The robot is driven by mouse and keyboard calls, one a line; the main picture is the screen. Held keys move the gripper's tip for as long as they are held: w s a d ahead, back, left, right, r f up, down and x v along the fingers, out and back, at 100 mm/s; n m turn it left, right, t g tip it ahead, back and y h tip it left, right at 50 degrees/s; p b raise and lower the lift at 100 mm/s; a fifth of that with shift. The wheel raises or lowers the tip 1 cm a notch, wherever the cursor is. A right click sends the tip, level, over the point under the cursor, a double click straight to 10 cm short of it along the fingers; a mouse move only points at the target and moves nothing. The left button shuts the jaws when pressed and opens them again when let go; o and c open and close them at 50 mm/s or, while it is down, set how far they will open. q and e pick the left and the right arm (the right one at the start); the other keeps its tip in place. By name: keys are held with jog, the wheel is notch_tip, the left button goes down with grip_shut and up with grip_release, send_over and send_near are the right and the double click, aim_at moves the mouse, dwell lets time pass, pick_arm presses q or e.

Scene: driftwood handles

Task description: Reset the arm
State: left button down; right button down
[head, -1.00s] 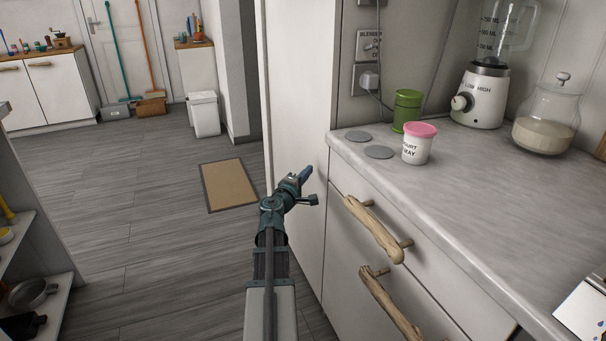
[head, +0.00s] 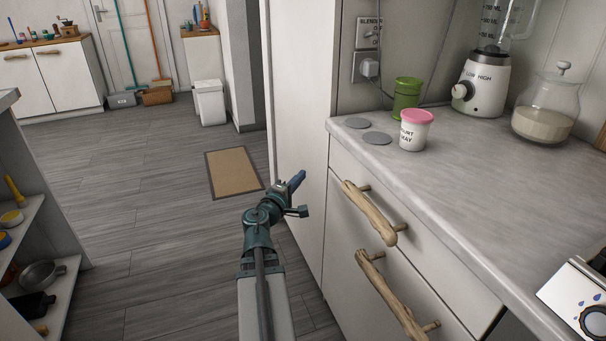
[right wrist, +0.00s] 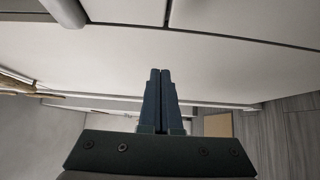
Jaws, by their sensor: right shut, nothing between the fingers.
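My right gripper (head: 297,181) is in the middle of the head view, in front of the white drawer cabinet and left of its driftwood handles. In the right wrist view its two blue fingers (right wrist: 160,75) are together with nothing between them. The upper driftwood handle (head: 368,212) and the lower driftwood handle (head: 391,294) are on the drawer fronts, apart from the gripper. My left gripper is in neither view.
The grey counter (head: 450,200) holds a green canister (head: 407,97), a pink-lidded tub (head: 415,130), a blender (head: 481,90) and a glass jar (head: 545,108). An open shelf (head: 45,295) stands at left. Floor between is clear, with a tan mat (head: 234,172).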

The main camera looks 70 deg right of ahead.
jog(key=shift+s+a, duration=0.1)
jog(key=shift+a, duration=0.05)
jog(key=w+a+f+t+y, duration=0.2)
jog(key=w+a+f+y, duration=0.35)
jog(key=w+a, duration=0.75)
jog(key=w+a+f+t+y, duration=0.2)
jog(key=w+a+f, duration=0.6)
jog(key=w+a, duration=0.55)
jog(key=a+f+n+y, duration=0.1)
jog(key=a+f+y, duration=0.2)
jog(key=a, duration=0.9)
jog(key=a+f+n+y, duration=0.1)
jog(key=a+f+y, duration=0.2)
jog(key=a, duration=1)
jog(key=s+a+f+n+g+y, duration=0.1)
jog(key=s+a+n, duration=0.15)
jog(key=a, duration=0.65)
jog(key=s+a+f+n+g+y, duration=0.15)
jog(key=s+a, duration=0.25)
jog(key=a, duration=0.4)
notch_tip(320, 180, up, 36)
jog(key=p, duration=3.6)
jog(key=shift+a+r+m+y, duration=0.15)
jog(key=shift+a+m+y, duration=0.15)
jog(key=shift+m, duration=0.1)
